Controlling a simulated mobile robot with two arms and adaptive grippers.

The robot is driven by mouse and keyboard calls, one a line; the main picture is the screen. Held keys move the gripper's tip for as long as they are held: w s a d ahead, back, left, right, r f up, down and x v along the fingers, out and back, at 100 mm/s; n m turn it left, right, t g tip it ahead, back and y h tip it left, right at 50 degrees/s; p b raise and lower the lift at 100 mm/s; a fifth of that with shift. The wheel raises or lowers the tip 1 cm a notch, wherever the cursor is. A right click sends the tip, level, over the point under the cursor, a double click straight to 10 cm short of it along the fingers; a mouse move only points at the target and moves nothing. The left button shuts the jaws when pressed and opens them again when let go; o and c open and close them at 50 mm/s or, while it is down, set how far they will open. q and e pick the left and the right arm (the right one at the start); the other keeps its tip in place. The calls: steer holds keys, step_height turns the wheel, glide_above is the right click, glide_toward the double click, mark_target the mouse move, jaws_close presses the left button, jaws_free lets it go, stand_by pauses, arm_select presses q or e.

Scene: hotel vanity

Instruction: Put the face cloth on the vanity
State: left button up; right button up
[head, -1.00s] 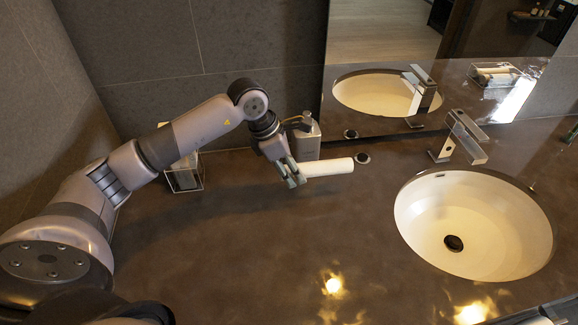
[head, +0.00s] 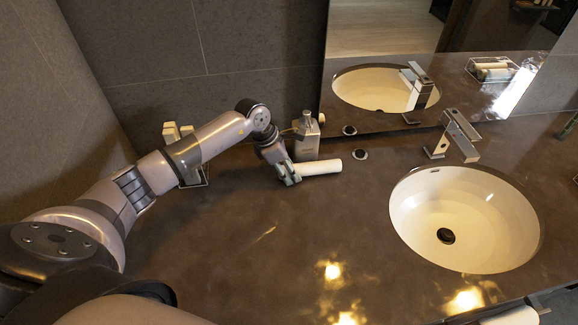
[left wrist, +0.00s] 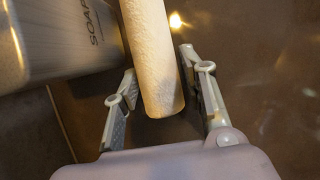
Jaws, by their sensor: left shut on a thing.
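The face cloth (head: 320,168) is a white rolled cylinder, low over the brown vanity top (head: 225,225), in front of the soap dispenser. My left gripper (head: 288,172) is shut on its left end, and the rest of the roll sticks out to the right. In the left wrist view the cloth (left wrist: 150,45) lies between the two fingers (left wrist: 157,66). I cannot tell whether the roll touches the counter. My right gripper is not in view.
A grey soap dispenser (head: 306,142) stands close behind the cloth; it also shows in the left wrist view (left wrist: 50,40). A clear holder with white rolls (head: 171,132) is partly behind my arm. The sink (head: 480,225) and tap (head: 460,135) are right. The front counter is clear.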

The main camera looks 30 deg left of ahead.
arm_select(q)
steer(key=shift+f, duration=0.15)
steer(key=o, duration=1.2)
steer(key=shift+c, duration=0.2)
steer(key=shift+r, duration=0.2)
steer(key=shift+a+r, duration=0.15)
steer(key=shift+r, duration=0.1)
steer(key=b+v, duration=0.3)
steer(key=v, duration=0.8)
steer(key=shift+r, duration=0.2)
steer(key=shift+s, duration=0.1)
